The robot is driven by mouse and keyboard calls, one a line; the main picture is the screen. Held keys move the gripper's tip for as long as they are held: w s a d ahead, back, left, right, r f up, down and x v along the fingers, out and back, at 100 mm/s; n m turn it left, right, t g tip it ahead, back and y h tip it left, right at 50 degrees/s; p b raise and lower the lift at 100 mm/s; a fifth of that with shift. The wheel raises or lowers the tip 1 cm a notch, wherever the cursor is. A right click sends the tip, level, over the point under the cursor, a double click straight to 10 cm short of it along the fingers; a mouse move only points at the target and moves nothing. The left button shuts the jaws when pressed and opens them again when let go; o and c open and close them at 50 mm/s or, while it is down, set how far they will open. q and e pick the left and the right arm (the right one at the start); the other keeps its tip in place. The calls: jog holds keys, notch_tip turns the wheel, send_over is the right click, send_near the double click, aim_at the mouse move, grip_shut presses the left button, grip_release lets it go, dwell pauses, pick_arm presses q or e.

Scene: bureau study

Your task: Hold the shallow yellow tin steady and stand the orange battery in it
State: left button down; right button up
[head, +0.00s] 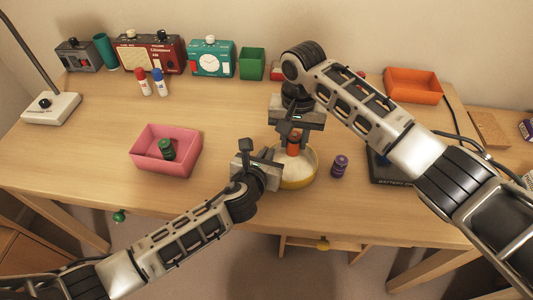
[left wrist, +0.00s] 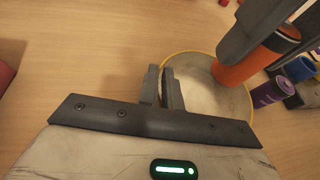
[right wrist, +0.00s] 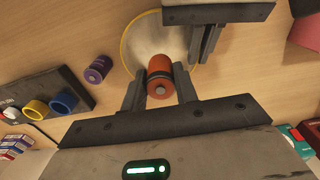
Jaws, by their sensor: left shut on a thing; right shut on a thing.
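The shallow yellow tin (head: 306,179) stands near the front edge of the desk, with a pale inside. My left gripper (head: 272,158) is shut on the tin's left rim, which also shows between its fingers in the left wrist view (left wrist: 168,86). The orange battery (head: 293,145) is in my right gripper (head: 293,136), roughly upright over the tin. In the right wrist view the battery (right wrist: 160,78) sits between both fingers. I cannot tell whether its lower end touches the tin's floor.
A purple battery (head: 340,166) stands just right of the tin, beside a dark battery holder (head: 384,172) partly behind my right arm. A pink box (head: 187,155) with a green battery (head: 167,149) stands at left. Radios and a clock line the back.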

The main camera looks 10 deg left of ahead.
aim_at(292, 155)
jog(key=shift+f, duration=3.2)
jog(key=o, duration=1.1)
jog(key=shift+r, duration=0.1)
notch_tip(292, 155, up, 12)
jog(key=shift+f, duration=0.1)
pick_arm(q)
jog(key=c, duration=1.5)
grip_release()
jog(key=shift+s, duration=0.1)
